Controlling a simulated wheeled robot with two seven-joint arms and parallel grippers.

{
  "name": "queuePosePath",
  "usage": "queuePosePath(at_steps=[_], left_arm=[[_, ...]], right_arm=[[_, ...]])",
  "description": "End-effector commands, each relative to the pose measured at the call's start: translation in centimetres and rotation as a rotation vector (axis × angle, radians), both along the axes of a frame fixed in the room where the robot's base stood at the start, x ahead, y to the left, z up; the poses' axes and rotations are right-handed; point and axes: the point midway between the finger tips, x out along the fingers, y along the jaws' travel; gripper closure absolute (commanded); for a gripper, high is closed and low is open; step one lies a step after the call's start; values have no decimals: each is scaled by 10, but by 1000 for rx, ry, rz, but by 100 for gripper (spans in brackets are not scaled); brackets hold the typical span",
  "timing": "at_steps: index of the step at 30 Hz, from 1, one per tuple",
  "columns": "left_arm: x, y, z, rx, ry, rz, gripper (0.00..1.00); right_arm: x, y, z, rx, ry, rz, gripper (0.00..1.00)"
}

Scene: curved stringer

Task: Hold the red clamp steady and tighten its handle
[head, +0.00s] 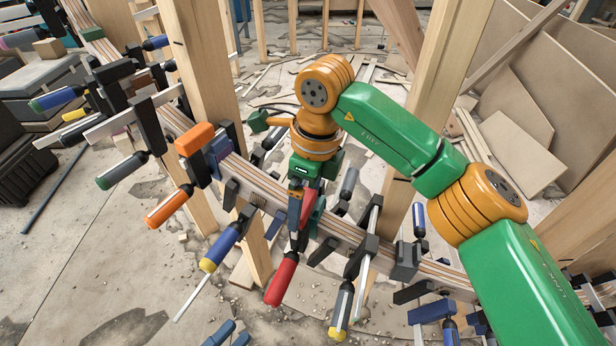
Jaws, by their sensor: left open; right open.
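The red clamp hangs on the curved wooden stringer (340,228) near the middle of the head view. Its red handle (281,280) points down toward the viewer, and a red part shows higher up, just below my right gripper. My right gripper (301,200), on the green and orange arm coming in from the right, points down at the upper part of the clamp. It is open. Its fingers are small and partly hidden, so I cannot tell whether they touch the clamp. I do not make out my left gripper in this view.
Several other clamps crowd the stringer, including an orange-handled one (170,206) and a blue and yellow one (221,247) close left. A black and yellow one (342,310) is close right. Wooden posts (205,75) stand behind. The concrete floor at lower left is mostly clear.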

Motion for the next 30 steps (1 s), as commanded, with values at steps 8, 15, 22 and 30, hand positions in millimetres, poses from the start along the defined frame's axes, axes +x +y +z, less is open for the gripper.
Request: queuePosePath(at_steps=[8,15,22,30], left_arm=[[0,0,0,0,0,0,50],[0,0,0,0,0,0,50],[0,0,0,0,0,0,50],[3,-6,4,-393,301,-3,34]], right_arm=[[1,2,-12,1,-2,-1,0],[1,2,-12,2,-3,-1,40],[1,2,-11,3,-3,-1,100],[1,2,-11,3,-3,-1,100]])
